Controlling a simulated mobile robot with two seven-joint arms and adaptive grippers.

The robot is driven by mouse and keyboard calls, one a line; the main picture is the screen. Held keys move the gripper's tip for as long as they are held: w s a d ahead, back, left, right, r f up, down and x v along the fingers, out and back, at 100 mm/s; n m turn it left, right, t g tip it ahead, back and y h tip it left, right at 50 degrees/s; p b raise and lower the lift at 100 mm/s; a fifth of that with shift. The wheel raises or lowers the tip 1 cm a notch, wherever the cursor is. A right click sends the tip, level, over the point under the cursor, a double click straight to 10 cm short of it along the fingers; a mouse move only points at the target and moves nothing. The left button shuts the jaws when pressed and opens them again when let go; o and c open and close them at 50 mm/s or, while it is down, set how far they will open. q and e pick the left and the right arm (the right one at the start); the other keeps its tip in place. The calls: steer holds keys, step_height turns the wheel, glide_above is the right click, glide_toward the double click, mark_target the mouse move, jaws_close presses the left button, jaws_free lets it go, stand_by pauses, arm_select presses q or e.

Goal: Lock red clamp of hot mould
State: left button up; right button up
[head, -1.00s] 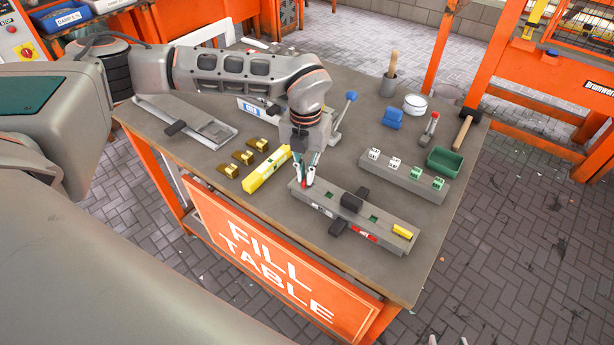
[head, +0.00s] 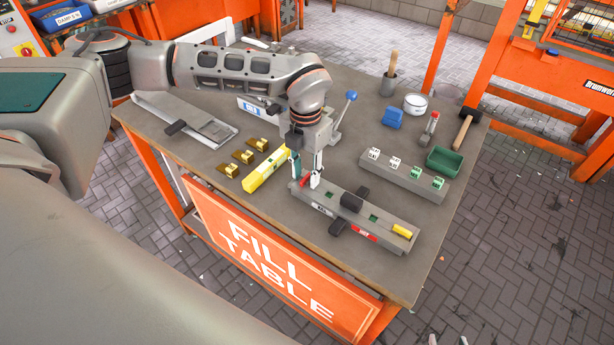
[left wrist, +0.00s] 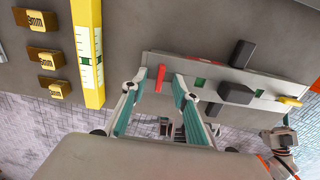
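The hot mould (head: 336,205) is a long grey bar lying on the fill table. Its red clamp (left wrist: 161,78) stands at the left end, crosswise to the bar in the left wrist view. A yellow clamp (head: 402,231) lies along the bar's right end. My left gripper (head: 306,176) is open, its two fingers spread on either side of the red clamp at that end. It also shows open in the left wrist view (left wrist: 158,80). I cannot tell whether a finger touches the clamp. Two tips of my right gripper (head: 446,340) just show at the bottom edge, apart.
Black blocks (head: 351,202) sit on and beside the mould's middle. A yellow level (head: 265,170) and brass gauge blocks (head: 228,170) lie to the left. A grey rack with dice-like cubes (head: 405,177) and a green tray (head: 443,161) stand to the right. The front right tabletop is clear.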

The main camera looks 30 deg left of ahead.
arm_select(q)
steer(key=shift+r, duration=3.5)
steer(key=shift+f, duration=0.1)
